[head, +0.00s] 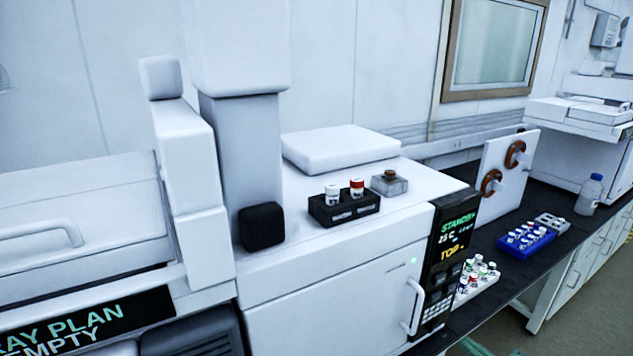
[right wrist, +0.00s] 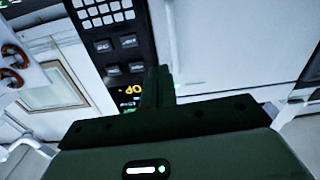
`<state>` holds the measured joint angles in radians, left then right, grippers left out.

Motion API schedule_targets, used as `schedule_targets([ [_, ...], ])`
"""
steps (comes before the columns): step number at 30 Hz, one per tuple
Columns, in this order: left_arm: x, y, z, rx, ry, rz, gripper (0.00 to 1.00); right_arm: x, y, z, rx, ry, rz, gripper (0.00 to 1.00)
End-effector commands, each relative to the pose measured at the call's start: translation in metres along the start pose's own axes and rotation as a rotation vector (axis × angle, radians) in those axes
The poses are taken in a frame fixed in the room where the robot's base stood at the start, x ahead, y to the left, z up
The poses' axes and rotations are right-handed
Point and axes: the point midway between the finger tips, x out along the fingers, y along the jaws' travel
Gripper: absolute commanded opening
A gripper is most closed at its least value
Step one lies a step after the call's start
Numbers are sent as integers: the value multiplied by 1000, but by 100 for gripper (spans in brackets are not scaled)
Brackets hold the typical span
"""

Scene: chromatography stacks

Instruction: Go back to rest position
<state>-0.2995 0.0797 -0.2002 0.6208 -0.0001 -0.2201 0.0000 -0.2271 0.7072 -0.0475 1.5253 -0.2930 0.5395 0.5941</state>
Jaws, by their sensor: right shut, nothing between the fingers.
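My right gripper (right wrist: 159,88) shows in the right wrist view with its dark fingers together and nothing between them. It is in front of the instrument's dark keypad panel (right wrist: 112,45), whose keys and yellow display text appear behind the fingers. My left gripper is in neither view.
A white instrument (head: 330,300) with a door handle (head: 415,292) fills the middle. A black rack (head: 345,207) with two vials stands on top. On the dark bench (head: 560,262) are a white vial rack (head: 466,290), a blue vial rack (head: 526,240) and a bottle (head: 589,195).

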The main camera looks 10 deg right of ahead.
Motion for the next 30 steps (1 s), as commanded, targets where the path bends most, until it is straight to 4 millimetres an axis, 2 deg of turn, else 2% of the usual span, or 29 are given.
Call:
schedule_targets([
  [2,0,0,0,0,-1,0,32,-7,17,24,-96,-86,61,0],
  [5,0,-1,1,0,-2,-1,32,-32,37,85,-192,-270,159,0],
  [6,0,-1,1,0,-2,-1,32,-48,40,117,-217,-362,196,0],
  [8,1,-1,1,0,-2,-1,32,-75,38,166,-243,-506,235,0],
  [9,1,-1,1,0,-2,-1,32,-96,32,197,-250,-600,251,0],
  [11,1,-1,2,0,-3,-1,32,-127,16,240,-253,-736,261,0],
  [12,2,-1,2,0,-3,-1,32,-149,2,267,-251,-826,259,0],
  [14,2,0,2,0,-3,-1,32,-181,-25,303,-238,-953,244,0],
  [15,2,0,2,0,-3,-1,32,-204,-45,325,-226,-1035,228,0],
  [17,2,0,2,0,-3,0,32,-237,-81,353,-201,-1150,194,0],
  [19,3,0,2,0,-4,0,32,-273,-127,379,-163,-1271,147,0],
  [21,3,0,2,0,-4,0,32,-303,-173,397,-116,-1367,100,0],
  [24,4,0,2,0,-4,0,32,-332,-233,410,-42,-1454,47,0],
  [27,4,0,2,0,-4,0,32,-343,-278,413,18,-1486,14,0],
  [30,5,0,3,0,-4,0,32,-341,-303,413,49,-1484,-4,0],
])
